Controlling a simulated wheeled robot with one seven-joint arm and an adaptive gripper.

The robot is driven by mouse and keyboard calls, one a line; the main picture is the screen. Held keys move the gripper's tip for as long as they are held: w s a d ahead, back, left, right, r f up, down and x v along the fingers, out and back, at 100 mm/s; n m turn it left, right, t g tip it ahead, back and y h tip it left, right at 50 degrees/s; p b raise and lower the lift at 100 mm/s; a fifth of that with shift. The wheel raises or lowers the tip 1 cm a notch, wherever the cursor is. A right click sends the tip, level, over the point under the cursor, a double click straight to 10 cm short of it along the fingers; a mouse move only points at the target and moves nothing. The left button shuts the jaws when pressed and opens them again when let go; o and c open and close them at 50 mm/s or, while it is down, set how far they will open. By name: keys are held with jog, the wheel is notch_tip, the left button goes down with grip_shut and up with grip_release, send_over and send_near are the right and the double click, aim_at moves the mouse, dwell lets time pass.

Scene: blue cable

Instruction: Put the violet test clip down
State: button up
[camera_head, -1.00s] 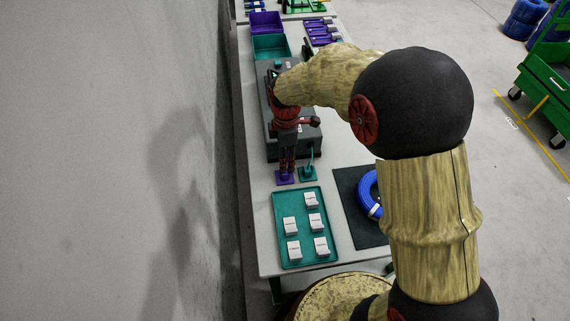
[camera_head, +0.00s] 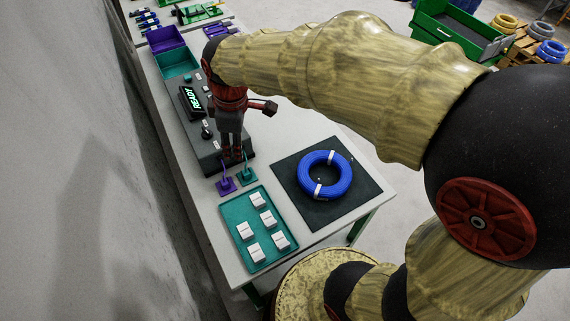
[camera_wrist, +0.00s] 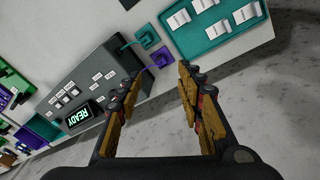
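The violet test clip (camera_head: 226,185) stands on the table beside the front end of the grey tester, left of the teal test clip (camera_head: 247,176). A violet lead runs up from it. In the wrist view the violet clip (camera_wrist: 161,60) shows between and beyond my fingertips. My gripper (camera_wrist: 158,78) is open with nothing between its fingers. In the head view my gripper (camera_head: 233,156) hangs over the front of the tester, apart from the violet clip.
The grey tester (camera_head: 210,140) has a lit screen reading READY. A teal tray (camera_head: 236,212) of white labelled blocks lies in front of the clips. A blue cable coil (camera_head: 325,175) lies on a dark mat (camera_head: 290,170) at right. Violet (camera_head: 165,40) and teal bins stand behind.

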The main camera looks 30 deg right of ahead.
jog(key=s+d+r+m+t, duration=0.1)
jog(key=s+d+r+m, duration=0.1)
jog(key=s+m, duration=0.3)
jog(key=s+d+r+m+t, duration=0.2)
jog(key=s+m, duration=0.4)
jog(key=s, duration=0.5)
notch_tip(320, 180, up, 2)
jog(key=shift+s+d+r+m+t, duration=0.25)
jog(key=shift+s+d+m+t, duration=0.1)
jog(key=shift+d, duration=0.45)
